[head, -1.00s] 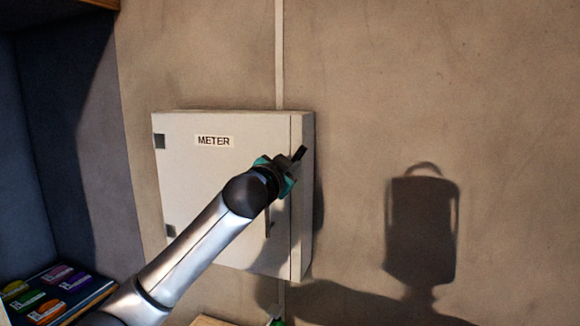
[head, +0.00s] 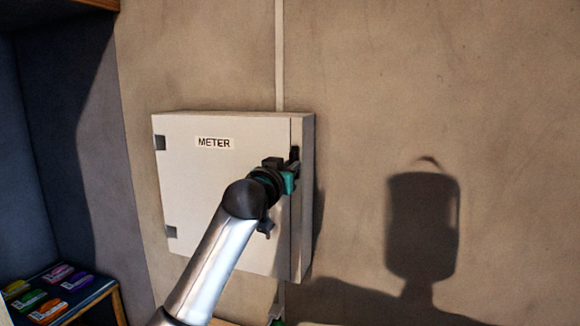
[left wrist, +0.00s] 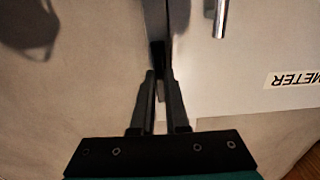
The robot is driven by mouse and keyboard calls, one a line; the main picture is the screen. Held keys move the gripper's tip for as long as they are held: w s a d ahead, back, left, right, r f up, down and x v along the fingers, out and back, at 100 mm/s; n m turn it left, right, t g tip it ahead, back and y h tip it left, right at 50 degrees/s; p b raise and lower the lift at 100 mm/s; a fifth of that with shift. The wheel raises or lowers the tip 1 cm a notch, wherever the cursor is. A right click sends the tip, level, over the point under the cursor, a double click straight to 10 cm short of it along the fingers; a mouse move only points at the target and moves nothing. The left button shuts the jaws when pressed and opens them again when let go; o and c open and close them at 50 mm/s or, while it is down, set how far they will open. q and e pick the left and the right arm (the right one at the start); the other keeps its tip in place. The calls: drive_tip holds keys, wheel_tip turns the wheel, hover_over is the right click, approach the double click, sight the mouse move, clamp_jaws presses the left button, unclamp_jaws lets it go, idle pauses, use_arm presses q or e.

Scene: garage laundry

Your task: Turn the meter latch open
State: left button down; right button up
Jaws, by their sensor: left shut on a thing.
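The white meter box (head: 200,200) hangs on the wall with its door closed and a METER label (head: 214,142) near its top. My left gripper (head: 293,166) is at the upper right edge of the door. In the left wrist view, which sees the box upside down, its two fingers (left wrist: 160,78) are close together on a small dark latch (left wrist: 157,54) at the box's edge. The fingers hide part of the latch, so I cannot tell its exact angle. My right gripper is in neither current view.
A grey door handle (head: 265,229) sits below my gripper; it also shows in the left wrist view (left wrist: 221,17). A low shelf (head: 117,303) with several coloured packets stands at lower left. The wall to the right is clear except for a shadow.

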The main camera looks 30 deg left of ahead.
idle(0.4)
use_arm(q)
drive_tip(key=c, duration=0.9)
unclamp_jaws()
drive_tip(key=shift+s, duration=0.1)
drive_tip(key=b+v, duration=0.3)
drive_tip(key=v, duration=1.2)
drive_tip(key=shift+b, duration=0.3)
